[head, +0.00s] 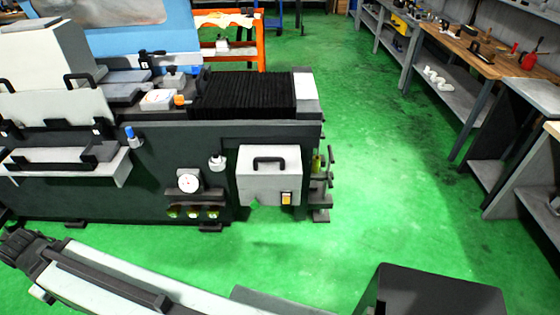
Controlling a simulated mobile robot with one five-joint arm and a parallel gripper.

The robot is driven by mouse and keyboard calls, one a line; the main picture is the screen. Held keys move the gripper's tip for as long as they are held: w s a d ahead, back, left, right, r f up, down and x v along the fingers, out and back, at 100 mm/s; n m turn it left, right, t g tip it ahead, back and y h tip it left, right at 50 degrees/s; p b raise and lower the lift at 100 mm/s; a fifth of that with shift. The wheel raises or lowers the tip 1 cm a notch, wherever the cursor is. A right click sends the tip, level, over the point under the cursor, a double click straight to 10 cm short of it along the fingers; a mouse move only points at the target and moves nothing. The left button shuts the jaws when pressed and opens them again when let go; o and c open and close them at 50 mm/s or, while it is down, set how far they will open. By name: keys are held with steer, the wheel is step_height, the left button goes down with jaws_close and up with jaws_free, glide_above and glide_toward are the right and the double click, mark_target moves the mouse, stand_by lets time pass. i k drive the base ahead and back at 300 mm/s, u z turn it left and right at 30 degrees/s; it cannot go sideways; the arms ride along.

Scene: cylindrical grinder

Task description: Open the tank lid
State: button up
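A light grey box (268,185) with a black handle (269,161) near its upper edge stands at the right end of the dark grinder, low on its front side. It looks like the tank with its lid, and it appears closed; the seam between lid and body is too small to make out. A small orange-and-white part (287,198) sits at its lower right. My arm crosses the bottom left of the head view, well in front of the grinder and apart from the box. No gripper fingers show.
The grinder body (120,190) carries a round dial (189,181), several knobs and a ledge (65,163). Valves and pipes (320,185) stand right of the box. Green floor (380,190) is free to the right, up to workbenches (480,60). An orange rack (262,40) stands behind.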

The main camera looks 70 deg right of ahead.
mark_target(269, 154)
steer(key=z, duration=0.3)
steer(key=i, duration=1)
steer(key=u, duration=0.05)
